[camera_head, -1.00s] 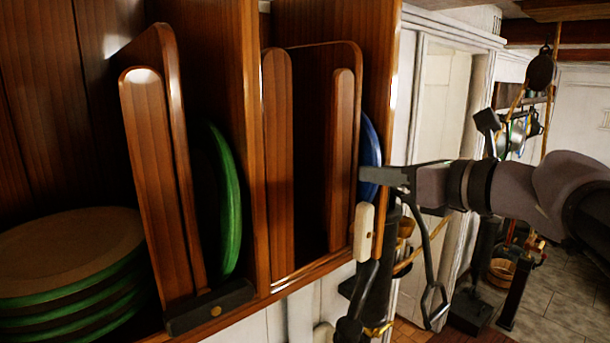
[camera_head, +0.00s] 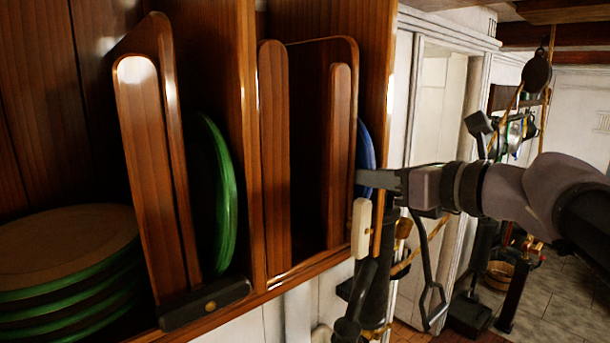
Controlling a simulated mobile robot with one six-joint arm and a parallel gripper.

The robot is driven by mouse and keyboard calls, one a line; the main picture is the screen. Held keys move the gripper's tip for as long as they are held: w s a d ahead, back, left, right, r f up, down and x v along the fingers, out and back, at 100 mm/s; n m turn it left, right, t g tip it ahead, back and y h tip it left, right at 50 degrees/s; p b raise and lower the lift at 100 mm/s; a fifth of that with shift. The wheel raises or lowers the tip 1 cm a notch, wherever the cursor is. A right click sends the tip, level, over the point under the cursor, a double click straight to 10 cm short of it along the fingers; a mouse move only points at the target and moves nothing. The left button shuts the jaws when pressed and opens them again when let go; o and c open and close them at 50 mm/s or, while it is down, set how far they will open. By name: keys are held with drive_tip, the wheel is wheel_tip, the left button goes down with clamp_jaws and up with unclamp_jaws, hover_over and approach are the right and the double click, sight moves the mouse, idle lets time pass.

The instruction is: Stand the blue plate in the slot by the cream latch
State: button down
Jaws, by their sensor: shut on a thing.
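The blue plate (camera_head: 367,145) stands on edge in the slot at the right end of the wooden rack, seen as a thin strip behind the slot's right divider. Most of it is hidden by that divider. My gripper (camera_head: 368,178) is shut on the plate's near edge, coming in from the right. The cream latch (camera_head: 361,228) is upright at the front of this slot, just below my gripper. Whether the plate touches the slot's floor is hidden.
A green plate (camera_head: 222,195) stands in the slot to the left, behind a dark latch (camera_head: 205,305). Several stacked green-rimmed plates (camera_head: 65,250) lie at far left. Wooden dividers (camera_head: 340,155) flank the slots. Dark hanging tools (camera_head: 432,270) are below my arm.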

drive_tip(key=c, duration=1.4)
unclamp_jaws()
drive_tip(key=shift+c, duration=0.2)
drive_tip(key=shift+d, duration=0.1)
drive_tip(key=shift+o, duration=1)
drive_tip(key=shift+d, duration=0.1)
drive_tip(key=shift+s+d+r, duration=0.1)
drive_tip(key=shift+s+d, duration=0.3)
drive_tip(key=shift+s, duration=0.2)
drive_tip(key=shift+s+d, duration=0.1)
